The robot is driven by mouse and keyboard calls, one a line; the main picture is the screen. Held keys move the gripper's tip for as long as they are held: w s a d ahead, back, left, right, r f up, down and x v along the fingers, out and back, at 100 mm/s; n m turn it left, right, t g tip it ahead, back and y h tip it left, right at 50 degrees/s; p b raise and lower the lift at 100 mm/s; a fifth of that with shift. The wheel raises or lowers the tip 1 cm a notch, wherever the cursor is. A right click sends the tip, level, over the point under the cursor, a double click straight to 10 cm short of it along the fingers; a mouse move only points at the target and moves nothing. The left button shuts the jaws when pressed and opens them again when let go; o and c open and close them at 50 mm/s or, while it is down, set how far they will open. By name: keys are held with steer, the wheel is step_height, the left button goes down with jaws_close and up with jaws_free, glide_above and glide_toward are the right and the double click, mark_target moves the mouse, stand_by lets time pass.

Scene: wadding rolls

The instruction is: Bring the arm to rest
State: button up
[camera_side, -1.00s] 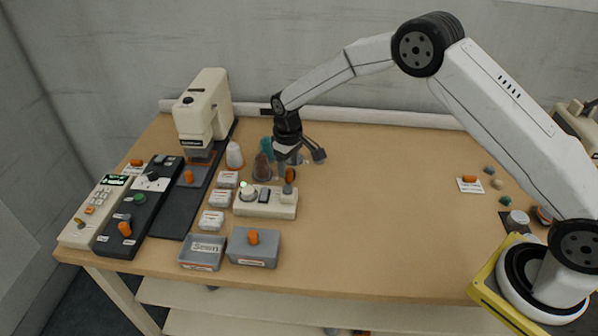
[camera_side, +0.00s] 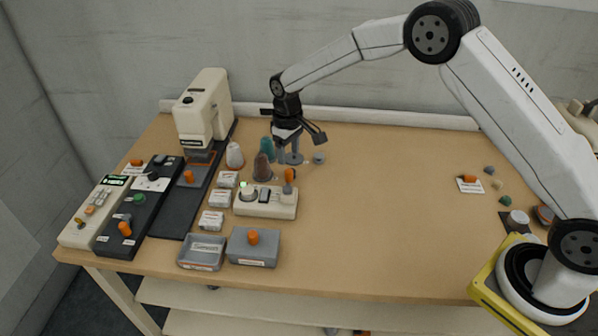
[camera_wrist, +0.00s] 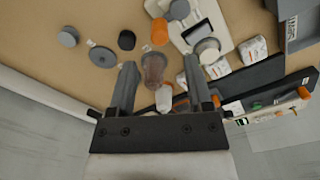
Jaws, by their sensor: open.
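My gripper (camera_side: 288,157) hangs above the back middle of the table, behind the cream switch box (camera_side: 265,208). It is open, and I see nothing held in it. In the wrist view my gripper (camera_wrist: 155,90) has its two fingers apart. A brown translucent bottle (camera_wrist: 153,68) shows between them, apart from both as far as I can tell. In the side view the brown bottle (camera_side: 262,168) stands on the table just left of my gripper, near a teal piece (camera_side: 267,147).
A cream press-like machine (camera_side: 203,110) stands at the back left. Grey tray (camera_side: 203,253), grey box (camera_side: 253,248) and several white labelled packs (camera_side: 220,198) stand at front left. The table's middle right (camera_side: 390,210) is clear. A wall runs behind.

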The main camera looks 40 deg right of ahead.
steer(key=shift+s+r, duration=0.1)
steer(key=s+d+r+m+t, duration=0.1)
steer(key=s+d+r, duration=0.1)
steer(key=s, duration=0.7)
steer(key=s+d+r+m, duration=0.1)
steer(key=s+d, duration=0.1)
steer(key=s, duration=0.7)
steer(key=s+d+r+m+t, duration=0.1)
steer(key=s+d+r, duration=0.1)
steer(key=s, duration=0.7)
steer(key=shift+s+d+r+t, duration=0.15)
steer(key=shift+d+r+t, duration=0.05)
steer(key=shift+r+t, duration=0.15)
